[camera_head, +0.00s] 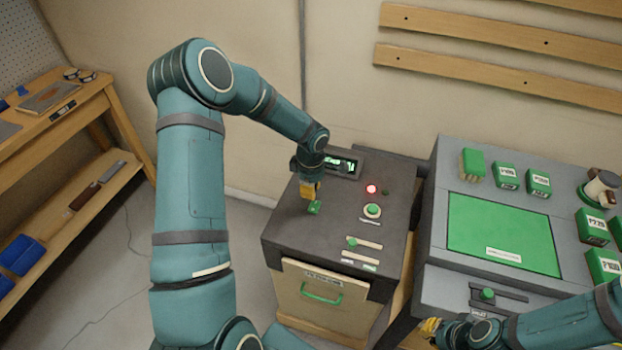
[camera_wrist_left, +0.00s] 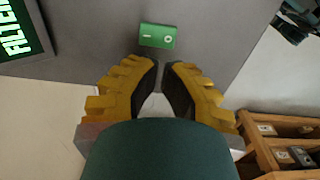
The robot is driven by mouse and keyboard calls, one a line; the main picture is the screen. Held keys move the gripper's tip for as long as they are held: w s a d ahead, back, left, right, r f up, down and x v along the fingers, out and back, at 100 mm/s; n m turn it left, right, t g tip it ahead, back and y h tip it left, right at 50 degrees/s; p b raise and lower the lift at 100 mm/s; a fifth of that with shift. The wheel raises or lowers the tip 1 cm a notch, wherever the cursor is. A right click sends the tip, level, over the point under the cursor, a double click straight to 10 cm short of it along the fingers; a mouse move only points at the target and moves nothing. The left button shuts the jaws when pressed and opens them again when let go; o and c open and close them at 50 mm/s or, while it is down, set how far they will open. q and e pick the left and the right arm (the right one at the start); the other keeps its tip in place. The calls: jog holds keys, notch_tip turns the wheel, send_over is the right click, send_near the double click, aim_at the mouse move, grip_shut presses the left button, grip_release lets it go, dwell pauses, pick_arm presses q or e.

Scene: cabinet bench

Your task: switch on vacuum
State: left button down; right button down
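A small green rocker switch (camera_head: 315,208) marked I and O sits on the dark grey top of the cabinet (camera_head: 285,238). In the left wrist view the switch (camera_wrist_left: 157,36) lies just beyond my fingertips, with the I on the left and the O on the right. I cannot tell which side is pressed. My left gripper (camera_head: 310,196) points down beside the switch; its yellow fingers (camera_wrist_left: 160,66) are nearly together at the tips, with nothing between them. My right gripper (camera_head: 430,326) is low at the right, its fingers partly hidden.
The cabinet top also bears a lit display (camera_head: 342,165), a glowing red lamp (camera_head: 371,189), a round green button (camera_head: 373,210) and a slider (camera_head: 352,243). A grey bench (camera_head: 440,215) with a green mat and boxes stands right. A wooden shelf (camera_head: 75,108) stands left.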

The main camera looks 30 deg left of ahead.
aim_at(311, 206)
pick_arm(q)
notch_tip(311, 206, down, 6)
jog(key=shift+f, duration=0.15)
dwell(0.4)
